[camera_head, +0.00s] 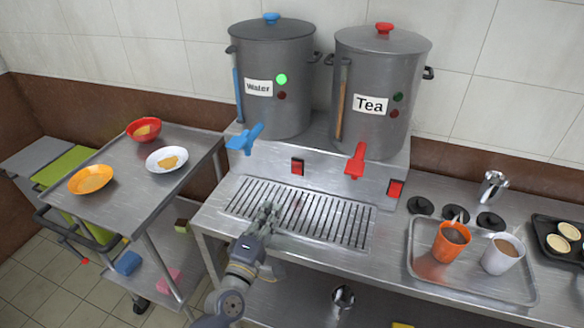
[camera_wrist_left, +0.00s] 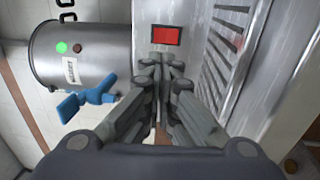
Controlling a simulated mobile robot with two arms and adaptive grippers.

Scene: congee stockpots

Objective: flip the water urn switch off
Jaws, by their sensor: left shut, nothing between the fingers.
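The water urn (camera_head: 272,85) is a grey metal pot with a blue lid knob and a blue tap (camera_head: 244,138). Its green light (camera_head: 281,79) is lit. The water urn switch (camera_head: 297,166) is a red rocker on the metal stand front, right of the blue tap. My left gripper (camera_head: 268,210) is shut and empty over the drip grate, apart from the switch. In the left wrist view the switch (camera_wrist_left: 166,36) shows just beyond the closed fingertips (camera_wrist_left: 160,64). The blue tap (camera_wrist_left: 88,96) is left of them. My right gripper is not in view.
The tea urn (camera_head: 380,85) stands to the right with a red tap (camera_head: 355,160) and its own red switch (camera_head: 395,188). A tray (camera_head: 480,284) with cups is at right. A cart (camera_head: 110,205) with bowls stands left. The drip grate (camera_head: 335,228) is otherwise clear.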

